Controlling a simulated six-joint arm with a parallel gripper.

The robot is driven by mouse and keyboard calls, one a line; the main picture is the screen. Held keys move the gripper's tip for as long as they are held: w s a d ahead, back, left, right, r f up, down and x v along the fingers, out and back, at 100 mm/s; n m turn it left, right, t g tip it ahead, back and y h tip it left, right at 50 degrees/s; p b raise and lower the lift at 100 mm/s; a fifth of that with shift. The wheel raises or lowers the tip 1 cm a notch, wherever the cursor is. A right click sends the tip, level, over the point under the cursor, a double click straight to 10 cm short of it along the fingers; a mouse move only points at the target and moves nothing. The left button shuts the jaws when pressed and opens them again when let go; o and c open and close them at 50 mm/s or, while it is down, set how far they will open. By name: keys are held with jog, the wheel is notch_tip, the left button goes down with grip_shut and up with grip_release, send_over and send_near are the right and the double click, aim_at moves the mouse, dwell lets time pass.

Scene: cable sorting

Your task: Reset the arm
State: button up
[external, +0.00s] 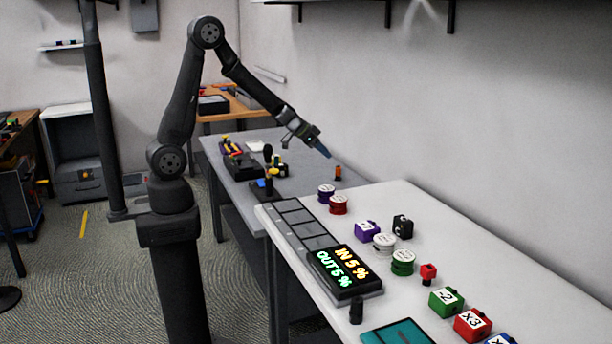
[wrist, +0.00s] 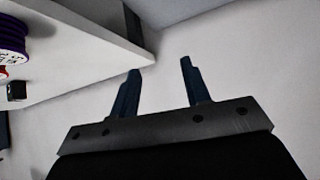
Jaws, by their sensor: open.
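My arm rises from its dark column at the left of the external view and reaches right over the far grey table. My gripper (external: 320,150) is in the air above that table, near the wall. In the wrist view my gripper (wrist: 160,82) shows two blue fingers held apart with nothing between them. The fingers point toward the pale wall, past the corner of the white table (wrist: 88,62).
The white table (external: 450,235) carries purple (external: 326,192) and red (external: 338,205) spools, labelled blocks and a display box (external: 343,270). A small orange item (external: 338,172) stands below my gripper. The wall (external: 450,100) runs along the right. Air around the arm is clear.

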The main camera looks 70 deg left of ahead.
jog(key=d, duration=0.6)
jog(key=shift+s+d+r+m, duration=0.15)
jog(key=shift+s+d+m, duration=0.15)
